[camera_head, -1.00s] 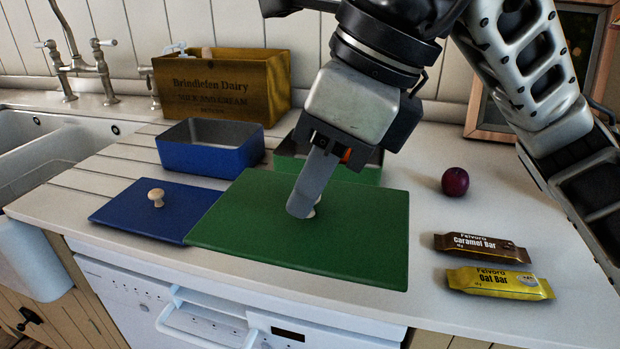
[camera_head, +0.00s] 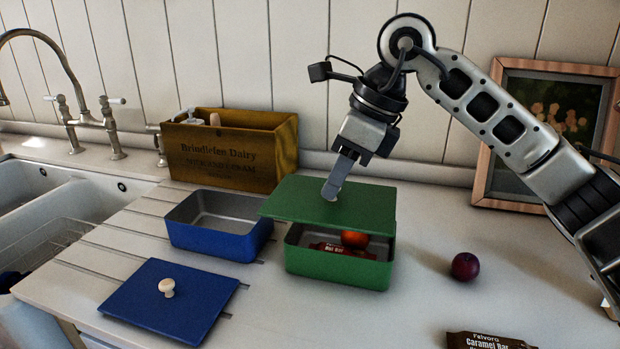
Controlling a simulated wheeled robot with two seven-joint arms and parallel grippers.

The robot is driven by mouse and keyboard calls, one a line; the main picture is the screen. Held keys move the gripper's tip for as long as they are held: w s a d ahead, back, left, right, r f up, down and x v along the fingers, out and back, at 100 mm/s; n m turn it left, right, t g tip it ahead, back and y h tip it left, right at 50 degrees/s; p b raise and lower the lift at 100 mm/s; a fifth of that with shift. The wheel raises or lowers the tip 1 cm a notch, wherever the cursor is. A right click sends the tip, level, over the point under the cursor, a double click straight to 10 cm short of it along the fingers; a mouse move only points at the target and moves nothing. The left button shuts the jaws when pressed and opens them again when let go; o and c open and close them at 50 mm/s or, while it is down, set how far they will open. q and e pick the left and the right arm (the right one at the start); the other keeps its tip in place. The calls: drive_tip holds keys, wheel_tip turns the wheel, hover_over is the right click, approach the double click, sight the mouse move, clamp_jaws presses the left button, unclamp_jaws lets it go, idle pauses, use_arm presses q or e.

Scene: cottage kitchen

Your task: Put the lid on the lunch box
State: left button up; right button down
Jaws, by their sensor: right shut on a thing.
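My right gripper (camera_head: 334,189) is shut on the knob of the green lid (camera_head: 345,208). The lid is held above the green lunch box (camera_head: 335,268), with a gap showing along the front. The lid sticks out past the box's left side, and the rear edges are hidden. Inside the green box are an orange-red round fruit (camera_head: 354,239) and a dark-wrapped bar (camera_head: 328,249). A blue box (camera_head: 222,240) stands open and empty to the left. The blue lid (camera_head: 190,308) with a pale knob lies on the counter in front of it. My left gripper is out of view.
A wooden dairy crate (camera_head: 235,160) stands behind the blue box. A plum (camera_head: 465,266) and a caramel bar (camera_head: 484,341) lie to the right. A framed picture (camera_head: 548,128) leans at the wall. A sink (camera_head: 70,215) and tap are at left.

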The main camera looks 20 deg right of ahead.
sight(349, 185)
drive_tip(key=w+d, duration=0.1)
drive_tip(key=w+d+f, duration=0.1)
drive_tip(key=w+d, duration=0.1)
drive_tip(key=shift+d+f+p, duration=0.1)
drive_tip(key=shift+d+p, duration=0.2)
drive_tip(key=shift+p, duration=0.05)
drive_tip(key=shift+w+d+f, duration=0.1)
drive_tip(key=shift+f, duration=0.05)
drive_tip(key=shift+f+b, duration=0.55)
drive_tip(key=shift+b, duration=0.05)
drive_tip(key=shift+f+b, duration=0.3)
drive_tip(key=shift+f, duration=0.1)
wheel_tip(349, 185, down, 3)
drive_tip(key=shift+r+b, duration=0.2)
drive_tip(key=shift+b, duration=0.95)
drive_tip(key=shift+f+b, duration=0.35)
drive_tip(key=shift+f, duration=0.15)
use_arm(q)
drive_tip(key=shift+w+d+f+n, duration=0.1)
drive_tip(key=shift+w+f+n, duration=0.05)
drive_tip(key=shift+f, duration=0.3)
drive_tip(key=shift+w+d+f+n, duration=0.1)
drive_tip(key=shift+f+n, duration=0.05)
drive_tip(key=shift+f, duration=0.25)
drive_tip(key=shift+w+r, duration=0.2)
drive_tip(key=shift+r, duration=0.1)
